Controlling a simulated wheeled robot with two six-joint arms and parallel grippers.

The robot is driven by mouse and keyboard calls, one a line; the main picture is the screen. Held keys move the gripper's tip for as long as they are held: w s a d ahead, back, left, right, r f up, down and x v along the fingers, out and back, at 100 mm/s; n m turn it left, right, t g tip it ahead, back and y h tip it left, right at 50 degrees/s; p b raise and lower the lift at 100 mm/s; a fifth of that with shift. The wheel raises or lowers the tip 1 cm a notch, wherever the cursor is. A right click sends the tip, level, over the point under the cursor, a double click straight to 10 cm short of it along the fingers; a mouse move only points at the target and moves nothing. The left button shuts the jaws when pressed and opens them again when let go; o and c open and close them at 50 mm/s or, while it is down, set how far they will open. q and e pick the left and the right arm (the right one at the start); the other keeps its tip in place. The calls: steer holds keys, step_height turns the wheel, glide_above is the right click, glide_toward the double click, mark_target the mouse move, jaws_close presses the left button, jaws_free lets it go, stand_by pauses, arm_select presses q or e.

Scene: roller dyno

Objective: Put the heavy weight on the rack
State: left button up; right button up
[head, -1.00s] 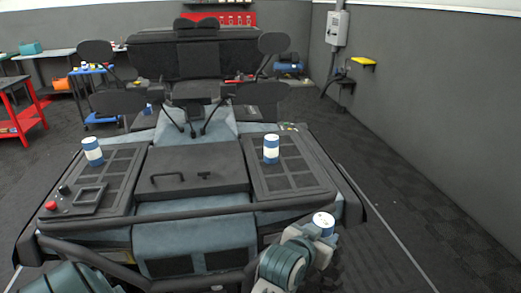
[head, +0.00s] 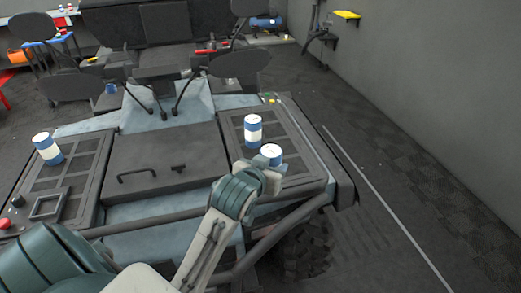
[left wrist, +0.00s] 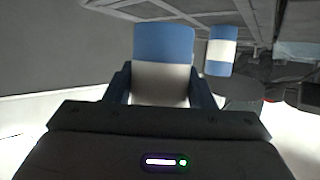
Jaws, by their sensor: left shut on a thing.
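My left gripper (head: 268,172) is shut on a blue-and-white cylinder (head: 271,153), held upright over the near part of the right slotted panel (head: 290,180) of the vehicle. In the left wrist view the held cylinder (left wrist: 163,60) stands between the two fingers. A second blue-and-white cylinder (head: 253,130) stands on that panel just behind it; it also shows in the left wrist view (left wrist: 221,50). A third one (head: 47,148) stands on the left slotted panel (head: 75,180). I cannot tell which cylinder is heavy, or whether the held one touches the panel. My right gripper is out of view.
The black hatch (head: 160,165) with a handle lies between the panels. A dark tube bar (head: 150,223) runs along the vehicle's front. Seats and upright levers (head: 180,95) stand behind. The floor to the right (head: 400,190) is clear up to the grey wall.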

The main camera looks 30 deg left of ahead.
arm_select(q)
steer(key=w+a, duration=0.2)
steer(key=w+a+p, duration=0.1)
steer(key=w+a, duration=0.1)
steer(key=w+a+p, duration=0.1)
steer(key=w+a, duration=0.1)
steer(key=shift+a+f, duration=0.3)
steer(key=shift+a, duration=0.1)
steer(key=shift+w+a+f+p, duration=0.15)
steer(key=shift+a+p, duration=0.1)
steer(key=shift+p, duration=0.2)
step_height(320, 180, down, 3)
steer(key=shift+d+r+p, duration=0.1)
steer(key=shift+r+p, duration=0.1)
steer(key=shift+p, duration=0.25)
steer(key=shift+f, duration=0.35)
steer(key=shift+f, duration=0.15)
steer(key=o, duration=1.2)
